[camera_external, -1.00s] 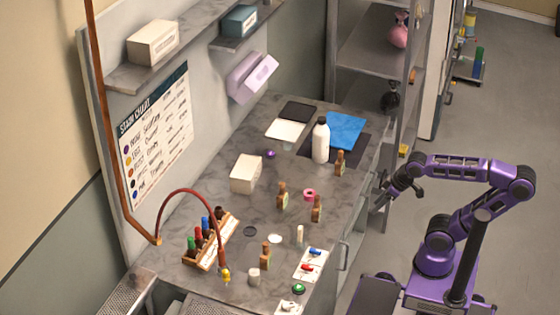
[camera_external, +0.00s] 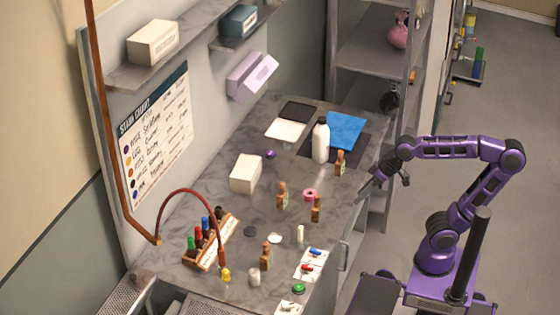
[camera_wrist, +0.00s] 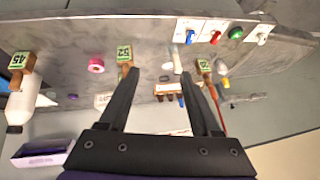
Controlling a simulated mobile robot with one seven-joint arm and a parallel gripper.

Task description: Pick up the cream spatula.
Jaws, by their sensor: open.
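A small, pale cream upright piece (camera_external: 300,234), which looks like the cream spatula, stands near the counter's front edge, left of the blue switch. It also shows in the wrist view (camera_wrist: 177,62), just beyond and between my fingertips, near the right one. Its exact shape is too small to tell. My gripper (camera_external: 383,188) is open and empty, just off the counter's front edge, to the right of and apart from the cream piece. In the wrist view my two fingers (camera_wrist: 160,74) are spread apart with nothing between them.
Several wooden pieces with green number tags (camera_wrist: 124,52) stand around, one close to my left fingertip. A pink ring (camera_external: 310,194), a white bottle (camera_external: 321,142), a switch panel (camera_external: 308,268), a bottle rack (camera_external: 222,244) and a red hose (camera_external: 190,191) are also on the counter.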

